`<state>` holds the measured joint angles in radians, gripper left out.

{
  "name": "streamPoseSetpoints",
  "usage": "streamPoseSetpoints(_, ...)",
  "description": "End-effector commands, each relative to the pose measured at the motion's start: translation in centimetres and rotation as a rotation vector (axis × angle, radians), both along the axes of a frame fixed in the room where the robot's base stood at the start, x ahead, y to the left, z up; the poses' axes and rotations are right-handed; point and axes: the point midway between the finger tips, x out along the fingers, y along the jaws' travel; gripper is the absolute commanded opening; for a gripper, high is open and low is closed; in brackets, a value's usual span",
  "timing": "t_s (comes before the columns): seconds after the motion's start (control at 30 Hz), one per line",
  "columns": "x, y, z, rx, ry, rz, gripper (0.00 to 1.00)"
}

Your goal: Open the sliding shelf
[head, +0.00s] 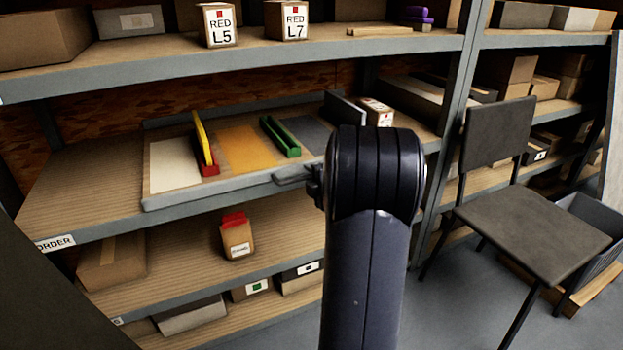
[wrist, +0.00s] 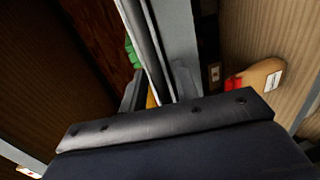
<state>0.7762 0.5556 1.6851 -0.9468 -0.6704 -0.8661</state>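The sliding shelf (head: 222,186) is a grey-edged tray on the middle shelf level, with white, orange and dark grey panels on it. A small grey handle (head: 293,176) sticks out from its front edge near the right. My gripper (head: 315,184) is beside this handle, mostly hidden behind my own arm. In the wrist view, the tray's grey edge (wrist: 178,45) runs up the middle, just past the dark gripper body. The fingertips do not show clearly, so I cannot tell whether they grip the handle.
A yellow-and-red piece (head: 205,145) and a green holder (head: 281,136) stand on the tray. A small box with red contents (head: 237,238) sits on the level below. A dark chair (head: 535,230) stands at right. Boxes L5 (head: 219,26) and L7 (head: 287,21) are above.

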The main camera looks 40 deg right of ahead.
Motion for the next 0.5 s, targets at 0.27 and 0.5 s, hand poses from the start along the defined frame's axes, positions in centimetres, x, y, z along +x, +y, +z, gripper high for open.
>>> streamPoseSetpoints(0.27,0.26,-0.06,-0.04,0.001,0.0,0.0,0.29)
streamPoseSetpoints(0.5,0.24,-0.07,-0.04,0.001,0.0,-0.001,0.12)
